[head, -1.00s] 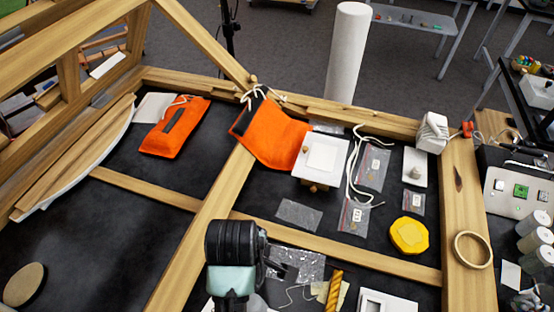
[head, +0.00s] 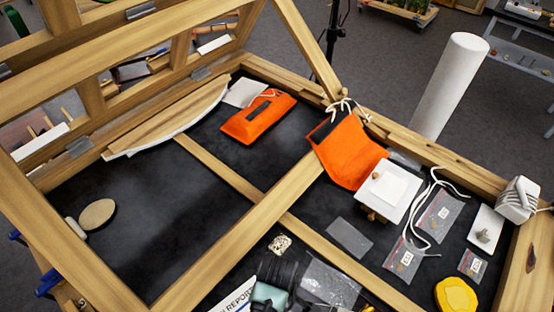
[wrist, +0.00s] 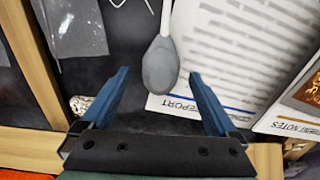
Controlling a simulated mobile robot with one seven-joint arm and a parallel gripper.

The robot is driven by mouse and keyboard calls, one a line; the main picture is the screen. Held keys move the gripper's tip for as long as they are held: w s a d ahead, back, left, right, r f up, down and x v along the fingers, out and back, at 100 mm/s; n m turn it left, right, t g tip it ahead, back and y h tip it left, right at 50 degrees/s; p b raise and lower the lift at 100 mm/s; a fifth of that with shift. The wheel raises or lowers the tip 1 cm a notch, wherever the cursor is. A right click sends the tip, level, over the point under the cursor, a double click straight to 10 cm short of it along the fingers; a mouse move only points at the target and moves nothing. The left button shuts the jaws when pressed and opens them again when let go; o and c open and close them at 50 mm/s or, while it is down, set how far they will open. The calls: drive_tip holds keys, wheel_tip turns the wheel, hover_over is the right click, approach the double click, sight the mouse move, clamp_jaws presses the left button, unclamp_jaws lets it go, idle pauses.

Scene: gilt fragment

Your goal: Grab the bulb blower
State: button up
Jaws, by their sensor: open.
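The bulb blower (wrist: 160,66) shows in the wrist view as a grey rounded bulb with a thin pale nozzle pointing to the top of the picture. It lies on the dark surface beside a printed report sheet (wrist: 232,50). My gripper (wrist: 159,74) is open and empty. Its two blue fingers stand left and right of the bulb's lower end in the picture, with a gap on each side. I cannot tell how far above the bulb they are. In the head view my gripper is at the bottom edge, mostly hidden by my arm, and the blower cannot be made out.
A clear plastic bag (wrist: 77,27) lies left of the blower, with a small speckled piece (head: 279,244) nearby. Raised wooden beams (head: 292,192) divide the dark table. Orange pouches (head: 258,118), a white square block (head: 389,188) and a yellow container (head: 456,295) lie farther off.

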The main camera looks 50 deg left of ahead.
drive_tip(key=shift+d+f, duration=0.1)
drive_tip(key=shift+f, duration=1.45)
clamp_jaws()
